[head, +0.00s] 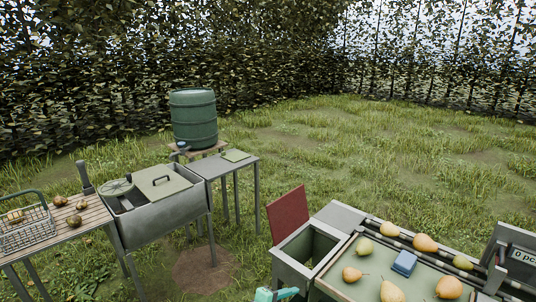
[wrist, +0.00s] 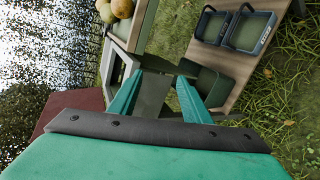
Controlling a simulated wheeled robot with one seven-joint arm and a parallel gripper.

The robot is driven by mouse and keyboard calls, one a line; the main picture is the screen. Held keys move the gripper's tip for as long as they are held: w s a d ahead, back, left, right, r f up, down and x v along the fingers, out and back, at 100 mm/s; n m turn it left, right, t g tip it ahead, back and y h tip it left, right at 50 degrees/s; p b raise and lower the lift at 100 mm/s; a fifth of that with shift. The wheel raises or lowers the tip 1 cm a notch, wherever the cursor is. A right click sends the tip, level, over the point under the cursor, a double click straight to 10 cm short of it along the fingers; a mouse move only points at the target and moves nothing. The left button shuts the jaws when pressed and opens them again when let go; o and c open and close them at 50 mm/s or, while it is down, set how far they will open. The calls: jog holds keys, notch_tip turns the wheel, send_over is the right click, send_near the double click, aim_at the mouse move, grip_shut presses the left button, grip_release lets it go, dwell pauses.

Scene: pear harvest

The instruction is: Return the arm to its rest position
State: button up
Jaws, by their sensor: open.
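My gripper (wrist: 160,90) is open in the wrist view, its two teal fingers spread apart with nothing visibly held between them. A grey surface shows behind the gap. In the head view only a teal piece of my arm or gripper (head: 276,294) shows at the bottom edge, in front of the open grey bin (head: 292,268); the rest is cut off. The fingertips cannot be made out there.
A sorting table (head: 340,288) holds several pears and a blue box (head: 404,263). A raised red lid (head: 289,214) stands beside it. The sink (head: 168,212), barrel (head: 194,118) and wire basket (head: 27,228) are farther left. Two dark crates (wrist: 250,32) appear in the wrist view.

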jog(key=s+f+t+y, duration=0.2)
jog(key=s+f, duration=0.4)
jog(key=f, duration=0.2)
jog(key=s+a+f+m+t+y, duration=0.1)
jog(key=s+f+y, duration=0.25)
jog(key=s, duration=0.65)
jog(key=s+a+f+m+t+y, duration=0.15)
jog(key=s+f, duration=0.25)
jog(key=s, duration=0.6)
jog(key=s+a+r+m+t+y, duration=0.1)
jog(key=s+r+m, duration=0.3)
jog(key=s+r, duration=0.4)
jog(key=s+a+r+m+t+y, duration=0.1)
jog(key=s+a+r+m, duration=0.2)
jog(key=s+r, duration=0.5)
jog(key=s+m, duration=0.1)
jog(key=s, duration=0.6)
jog(key=shift+a+r+t+y, duration=0.15)
jog(key=shift+r+t+y, duration=0.2)
jog(key=shift+y, duration=0.05)
